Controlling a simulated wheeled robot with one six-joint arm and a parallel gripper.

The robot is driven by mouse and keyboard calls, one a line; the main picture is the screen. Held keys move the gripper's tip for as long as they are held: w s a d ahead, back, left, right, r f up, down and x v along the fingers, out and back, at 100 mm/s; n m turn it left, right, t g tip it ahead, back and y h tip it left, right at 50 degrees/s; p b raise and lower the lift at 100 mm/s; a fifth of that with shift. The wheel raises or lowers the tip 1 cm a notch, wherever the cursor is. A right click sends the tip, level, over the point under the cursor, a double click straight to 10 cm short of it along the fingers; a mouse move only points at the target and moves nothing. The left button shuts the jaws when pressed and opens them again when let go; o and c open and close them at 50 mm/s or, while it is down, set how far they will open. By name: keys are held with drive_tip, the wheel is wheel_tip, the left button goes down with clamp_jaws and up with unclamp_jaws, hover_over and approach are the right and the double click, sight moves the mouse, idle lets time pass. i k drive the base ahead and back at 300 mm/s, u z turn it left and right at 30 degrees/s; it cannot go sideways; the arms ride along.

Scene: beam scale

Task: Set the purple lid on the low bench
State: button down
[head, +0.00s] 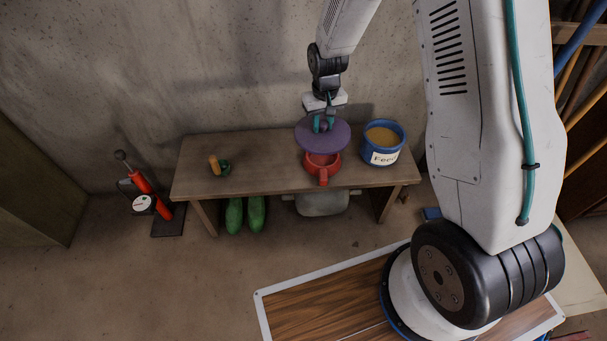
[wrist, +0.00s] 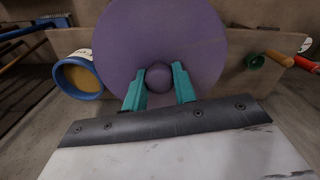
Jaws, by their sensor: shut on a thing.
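The purple lid (head: 307,133) is a round disc with a ball knob. My gripper (head: 323,124) is shut on the knob, and the lid shows above the red pot on the bench in the head view. In the wrist view the teal fingers of my gripper (wrist: 160,92) stand on both sides of the knob, and the lid (wrist: 165,35) fills the upper middle. The low bench (head: 270,180) is brown wood against the wall. I cannot tell whether the lid touches the pot's rim.
The red pot (head: 323,173) is partly hidden under the lid. A blue feed tub (head: 384,155) stands close to its right. A small green cup and wooden-handled tool (head: 218,166) lie on the bench's left. The bench top between them is clear. Green boots (head: 245,215) stand below.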

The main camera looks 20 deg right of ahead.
sight(267, 162)
drive_tip(key=u, duration=0.5)
drive_tip(key=i, duration=1)
drive_tip(key=z, duration=0.35)
